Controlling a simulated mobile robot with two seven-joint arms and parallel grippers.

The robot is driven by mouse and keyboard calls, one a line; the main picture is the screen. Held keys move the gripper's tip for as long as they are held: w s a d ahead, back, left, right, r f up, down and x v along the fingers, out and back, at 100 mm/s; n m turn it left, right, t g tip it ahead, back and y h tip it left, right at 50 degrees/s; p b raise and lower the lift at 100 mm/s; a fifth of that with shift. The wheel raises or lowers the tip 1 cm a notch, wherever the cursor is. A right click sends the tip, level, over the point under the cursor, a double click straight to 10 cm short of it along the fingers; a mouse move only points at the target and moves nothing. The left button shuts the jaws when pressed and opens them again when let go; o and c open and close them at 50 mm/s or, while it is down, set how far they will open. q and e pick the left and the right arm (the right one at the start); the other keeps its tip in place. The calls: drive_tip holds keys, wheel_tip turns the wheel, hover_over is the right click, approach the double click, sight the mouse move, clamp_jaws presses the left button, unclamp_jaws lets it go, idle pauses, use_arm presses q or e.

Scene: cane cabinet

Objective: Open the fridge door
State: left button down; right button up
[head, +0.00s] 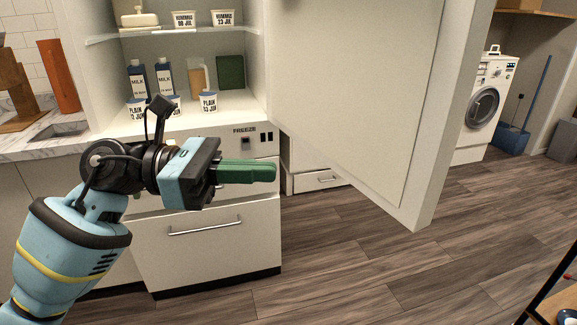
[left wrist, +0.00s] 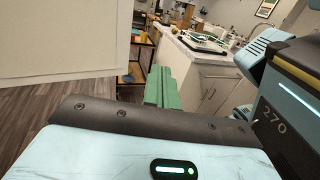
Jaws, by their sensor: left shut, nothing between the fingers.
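The fridge (head: 256,60) stands open in the head view, with milk cartons and tubs on its shelves. Its white door (head: 360,80) is swung wide to the right, inner face showing, and its lower corner hangs over the floor. A pale panel, which looks like the door (left wrist: 60,40), fills the upper left of the left wrist view. My left gripper (head: 272,172) has green fingers, shut and empty. It is in front of the fridge's lower part, left of the door and apart from it. The fingers also show in the left wrist view (left wrist: 160,85). My right gripper is not in view.
A freezer drawer (head: 215,240) with a handle is shut below the fridge. A marble counter (head: 80,135) adjoins on the left. A washing machine (head: 488,105) and blue bin (head: 512,138) stand at the back right. The wooden floor (head: 370,270) in front is clear.

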use_arm(q)
drive_tip(key=a, duration=0.1)
drive_tip(key=s+a, duration=0.1)
drive_tip(key=a, duration=0.2)
drive_tip(key=shift+s+a+b, duration=0.25)
drive_tip(key=shift+s+b, duration=0.05)
drive_tip(key=shift+s, duration=0.05)
drive_tip(key=s+a+f+n+t+y, duration=0.1)
drive_tip(key=a+f+n+t+y, duration=0.1)
drive_tip(key=f+n+t, duration=1.15)
drive_tip(key=a+f+n+t+y, duration=0.1)
drive_tip(key=a+f+n+t, duration=0.3)
drive_tip(key=f+n, duration=1.05)
drive_tip(key=s+a+f+n+y, duration=0.3)
drive_tip(key=s+f+n+y, duration=0.7)
drive_tip(key=f+n, duration=0.55)
drive_tip(key=s+f+n+g+y, duration=0.1)
drive_tip(key=s+f+n+g, duration=0.2)
drive_tip(key=s, duration=0.6)
drive_tip(key=s+a+f+n+g+y, duration=0.1)
drive_tip(key=s+f+n+g, duration=0.2)
drive_tip(key=s, duration=0.6)
drive_tip(key=s+f+n+g+y, duration=0.1)
drive_tip(key=s+f+n+g, duration=0.2)
drive_tip(key=s+f, duration=0.3)
drive_tip(key=s+g, duration=0.1)
drive_tip(key=s, duration=0.1)
drive_tip(key=shift+s+a+f, duration=0.2)
drive_tip(key=shift+s+a, duration=0.1)
drive_tip(key=shift+s, duration=0.1)
